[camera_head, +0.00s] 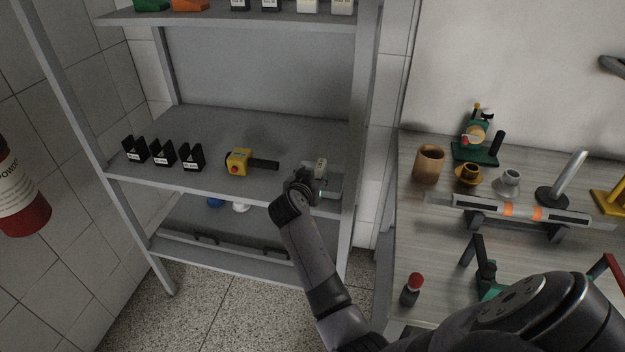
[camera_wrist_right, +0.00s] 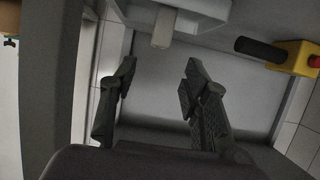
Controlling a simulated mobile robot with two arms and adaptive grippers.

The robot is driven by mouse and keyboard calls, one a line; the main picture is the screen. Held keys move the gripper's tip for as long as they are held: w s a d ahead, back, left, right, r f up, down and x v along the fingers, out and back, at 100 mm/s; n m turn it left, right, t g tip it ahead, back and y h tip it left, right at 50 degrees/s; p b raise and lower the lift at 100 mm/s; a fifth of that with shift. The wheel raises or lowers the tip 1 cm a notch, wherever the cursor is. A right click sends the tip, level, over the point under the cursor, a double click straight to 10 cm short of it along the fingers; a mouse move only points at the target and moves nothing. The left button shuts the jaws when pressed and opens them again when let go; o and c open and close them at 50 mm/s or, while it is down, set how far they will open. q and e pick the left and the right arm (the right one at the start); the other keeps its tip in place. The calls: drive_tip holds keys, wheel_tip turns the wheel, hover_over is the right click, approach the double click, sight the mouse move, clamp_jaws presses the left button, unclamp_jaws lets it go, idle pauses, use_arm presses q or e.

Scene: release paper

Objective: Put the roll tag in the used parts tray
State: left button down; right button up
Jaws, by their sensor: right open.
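My right gripper (camera_head: 316,189) is at the right end of the middle shelf, beside a small pale tag-like piece (camera_head: 320,167) standing on a light grey block. I take this piece for the roll tag, but its label is too small to read. In the right wrist view, my right gripper (camera_wrist_right: 158,76) is open, with nothing between its fingers. A pale piece (camera_wrist_right: 163,26) shows just beyond the fingertips, roughly in line with the gap and apart from them. I cannot make out a used parts tray. My left gripper is not in view.
A yellow box with a red button and black handle (camera_head: 238,161) and several black holders (camera_head: 163,153) stand left on the middle shelf (camera_head: 215,125). A shelf post (camera_head: 362,120) is close right of the gripper. A workbench (camera_head: 440,215) with several tools stands right.

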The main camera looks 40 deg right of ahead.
drive_tip(key=s+a+f+n+t+y, duration=0.25)
drive_tip(key=a+n+t+y, duration=0.35)
drive_tip(key=a, duration=0.7)
drive_tip(key=s+a+f+n+g+y, duration=0.2)
drive_tip(key=s+a+f, duration=0.15)
drive_tip(key=f, duration=0.75)
drive_tip(key=s+a+f+n+g+y, duration=0.1)
drive_tip(key=s+a+f+n+g, duration=0.3)
drive_tip(key=f, duration=0.7)
drive_tip(key=s+d+f+g, duration=0.1)
drive_tip(key=s+f+g, duration=0.2)
drive_tip(key=s+f, duration=1.5)
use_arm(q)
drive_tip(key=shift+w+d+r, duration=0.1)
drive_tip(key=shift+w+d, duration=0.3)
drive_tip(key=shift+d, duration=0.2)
use_arm(e)
drive_tip(key=s+d+f+g, duration=0.1)
drive_tip(key=s+f, duration=0.4)
drive_tip(key=s, duration=0.8)
drive_tip(key=s+d+f+g+y, duration=0.1)
drive_tip(key=s+f+g, duration=0.3)
drive_tip(key=s, duration=0.9)
drive_tip(key=shift+s+f, duration=0.2)
drive_tip(key=shift+f, duration=0.45)
